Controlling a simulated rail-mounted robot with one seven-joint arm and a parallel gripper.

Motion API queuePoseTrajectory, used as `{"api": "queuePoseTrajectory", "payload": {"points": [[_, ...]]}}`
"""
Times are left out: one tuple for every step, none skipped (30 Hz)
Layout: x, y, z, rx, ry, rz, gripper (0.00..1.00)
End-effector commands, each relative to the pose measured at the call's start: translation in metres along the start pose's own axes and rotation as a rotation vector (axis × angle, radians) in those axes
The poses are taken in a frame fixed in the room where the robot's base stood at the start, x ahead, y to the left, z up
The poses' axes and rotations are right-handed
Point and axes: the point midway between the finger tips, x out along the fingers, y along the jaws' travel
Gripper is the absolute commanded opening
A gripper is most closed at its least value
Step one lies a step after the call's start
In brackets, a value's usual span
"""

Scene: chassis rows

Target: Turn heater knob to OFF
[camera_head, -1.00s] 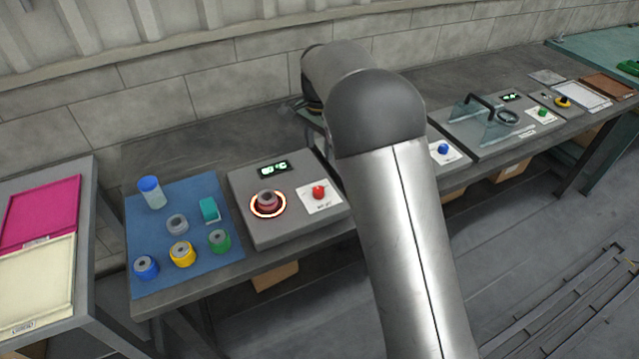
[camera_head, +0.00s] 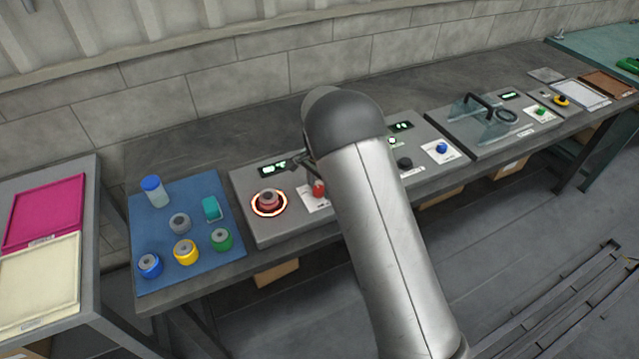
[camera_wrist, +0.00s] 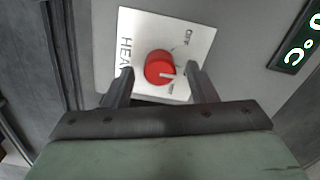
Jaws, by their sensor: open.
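The heater knob (camera_wrist: 160,67) is red and round, with a white pointer line, on a white plate (camera_wrist: 198,42) marked HEA and OFF in the wrist view. Its pointer aims away from the OFF mark, toward the right-hand finger. In the head view the red knob (camera_head: 318,187) sits right of the glowing heater ring (camera_head: 269,203), partly by my arm. My gripper (camera_wrist: 160,82) is open, with one finger on each side of the knob; I cannot tell whether they touch it. In the head view the gripper is mostly hidden behind my arm.
A lit display (camera_wrist: 300,48) is at the right in the wrist view. A blue mat (camera_head: 190,265) with jars and coloured rolls lies to the left. A blue knob (camera_head: 441,147) and a black knob (camera_head: 404,163) are on the panel to the right.

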Motion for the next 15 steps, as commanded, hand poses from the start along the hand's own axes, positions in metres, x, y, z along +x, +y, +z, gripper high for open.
{"api": "queuePoseTrajectory", "payload": {"points": [[0.0000,0.0000,0.0000,0.000,0.000,0.000,0.52],[0.0000,0.0000,0.0000,0.000,0.000,0.000,0.52],[-0.0001,0.0000,0.0000,0.000,0.000,0.000,0.52],[-0.0002,0.0000,0.0000,0.000,0.000,0.000,0.46],[-0.0002,0.0000,0.0000,0.000,0.000,0.000,0.38],[-0.0003,0.0000,-0.0001,0.000,0.000,0.000,0.27],[-0.0003,0.0000,0.0000,0.000,0.000,0.000,0.19],[-0.0003,0.0000,0.0000,0.000,0.000,0.000,0.10],[-0.0004,0.0000,0.0000,0.000,0.000,0.000,0.07],[-0.0004,0.0000,0.0000,0.000,0.000,0.000,0.07],[-0.0004,0.0000,0.0000,0.000,0.000,0.000,0.07],[-0.0005,0.0000,-0.0001,0.000,0.000,0.000,0.07],[-0.0004,0.0000,-0.0001,-0.002,0.000,0.000,0.07],[-0.0004,0.0000,-0.0001,-0.003,0.000,0.000,0.07],[-0.0003,-0.0001,-0.0001,-0.007,0.000,0.000,0.07]]}}
